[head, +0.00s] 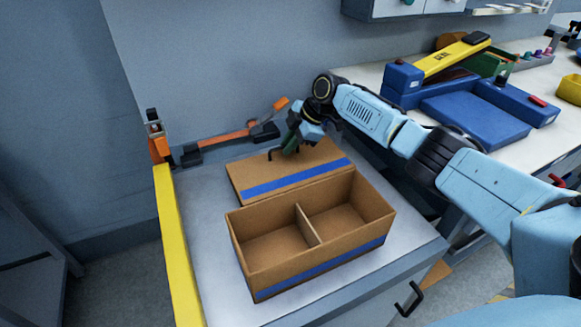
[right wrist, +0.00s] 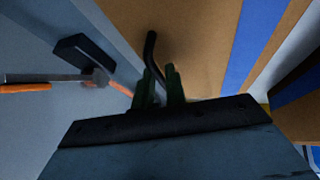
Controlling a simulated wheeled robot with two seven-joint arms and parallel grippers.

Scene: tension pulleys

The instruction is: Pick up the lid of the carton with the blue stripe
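The carton (head: 318,262) is open, with two empty compartments and a blue stripe low on its front. Its brown lid (head: 240,177) with a blue stripe lies just behind it; it also shows in the right wrist view (right wrist: 200,35). A thin black bent handle (right wrist: 151,46) stands at the lid's far side. My right gripper (head: 283,152) is over the lid's back part, at this handle. In the right wrist view its green fingers (right wrist: 160,84) are close together, with the handle's lower end between or just beyond them; contact is unclear. My left gripper is out of view.
The carton and lid are on a grey worktop (head: 200,235) with a yellow left edge (head: 177,245). An orange and black tool (head: 235,137) lies behind the lid. My right arm spans the right side. A bench with blue trays (head: 475,118) stands at right.

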